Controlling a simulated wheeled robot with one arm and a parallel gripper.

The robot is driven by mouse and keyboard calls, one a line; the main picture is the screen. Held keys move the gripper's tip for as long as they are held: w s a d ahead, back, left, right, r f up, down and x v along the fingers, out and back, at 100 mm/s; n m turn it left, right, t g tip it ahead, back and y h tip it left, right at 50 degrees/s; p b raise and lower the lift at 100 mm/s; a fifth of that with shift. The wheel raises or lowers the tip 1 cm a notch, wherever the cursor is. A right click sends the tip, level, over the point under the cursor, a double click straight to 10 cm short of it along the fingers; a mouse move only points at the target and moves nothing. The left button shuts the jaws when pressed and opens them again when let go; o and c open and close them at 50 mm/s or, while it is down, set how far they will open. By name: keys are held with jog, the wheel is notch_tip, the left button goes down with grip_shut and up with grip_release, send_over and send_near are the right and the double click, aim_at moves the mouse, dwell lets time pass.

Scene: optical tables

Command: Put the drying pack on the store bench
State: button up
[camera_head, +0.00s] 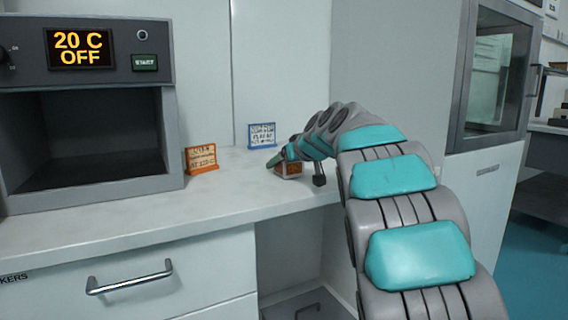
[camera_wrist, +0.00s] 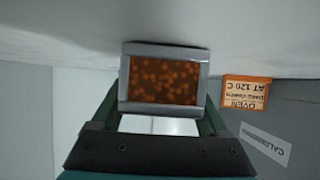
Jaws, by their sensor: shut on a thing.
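The drying pack (camera_wrist: 163,80) is a small grey-framed box with a window of orange beads. In the wrist view it sits between the green fingers of my gripper (camera_wrist: 160,106), which are shut on its sides. In the head view my gripper (camera_head: 277,160) is low over the right part of the white bench (camera_head: 215,205), and the orange face of the pack (camera_head: 292,170) shows partly beside it. I cannot tell whether the pack touches the bench top. No label in view names the store bench.
An open, empty oven (camera_head: 85,140) reading 20 C OFF stands at the left. An orange sign (camera_head: 201,158) and a blue-framed sign (camera_head: 262,135) stand on the bench. A glass-fronted cabinet (camera_head: 495,80) is at the right, with another bench (camera_head: 545,128) beyond it.

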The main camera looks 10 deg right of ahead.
jog(key=shift+f, duration=0.2)
jog(key=o, duration=1.4)
jog(key=shift+r, duration=0.1)
jog(key=shift+r, duration=0.15)
jog(key=shift+s+r, duration=0.1)
jog(key=shift+s, duration=0.1)
jog(key=v, duration=1.1)
jog(key=shift+s+d+r+b, duration=0.1)
jog(key=shift+s+d+b, duration=0.05)
jog(key=shift+s+b, duration=0.2)
